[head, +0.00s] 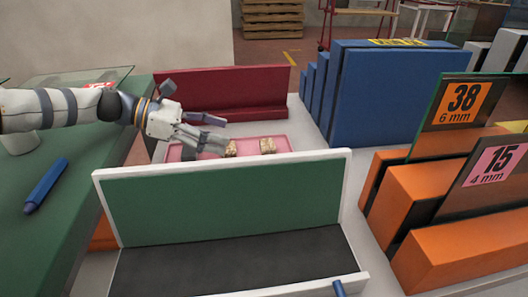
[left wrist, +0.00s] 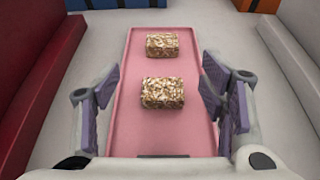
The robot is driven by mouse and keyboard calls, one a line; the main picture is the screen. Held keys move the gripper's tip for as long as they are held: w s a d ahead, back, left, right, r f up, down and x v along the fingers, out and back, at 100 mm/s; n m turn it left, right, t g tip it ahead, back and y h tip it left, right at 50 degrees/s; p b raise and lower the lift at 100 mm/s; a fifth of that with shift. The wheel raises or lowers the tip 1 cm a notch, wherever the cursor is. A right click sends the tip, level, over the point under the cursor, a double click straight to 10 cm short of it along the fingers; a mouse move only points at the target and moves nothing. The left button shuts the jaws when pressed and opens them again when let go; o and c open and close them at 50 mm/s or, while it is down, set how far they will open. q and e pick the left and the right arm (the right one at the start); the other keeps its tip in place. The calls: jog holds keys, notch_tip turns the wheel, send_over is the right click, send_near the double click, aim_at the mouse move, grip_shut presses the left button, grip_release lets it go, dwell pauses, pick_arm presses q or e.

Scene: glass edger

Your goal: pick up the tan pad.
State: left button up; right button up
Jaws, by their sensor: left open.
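Two tan speckled pads lie on a pink tray (left wrist: 125,133). The near pad (left wrist: 162,93) is in the middle of the left wrist view, and the far pad (left wrist: 162,46) is behind it. In the head view the pads also show, the left one (head: 231,149) beside my gripper and the right one (head: 267,145) farther off. My left gripper (left wrist: 160,80) is open, its purple-padded fingers to either side of the near pad in the left wrist view. No finger visibly touches it. In the head view the left gripper (head: 219,134) reaches in over the tray. My right gripper is out of view.
A white-framed rack with a green panel (head: 230,205) stands in front of the tray, and a red rack (head: 235,92) behind it. Blue blocks (head: 385,95) and orange blocks (head: 465,245) stand to the right. A blue marker (head: 45,185) lies on the green bench at left.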

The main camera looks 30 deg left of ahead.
aim_at(257, 153)
pick_arm(q)
jog(key=b+x, duration=0.3)
jog(key=x, duration=0.6)
jog(key=shift+d+f, duration=0.25)
jog(key=shift+d, duration=0.15)
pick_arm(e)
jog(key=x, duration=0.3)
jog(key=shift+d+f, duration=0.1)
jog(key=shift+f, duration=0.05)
pick_arm(q)
jog(key=c, duration=0.8)
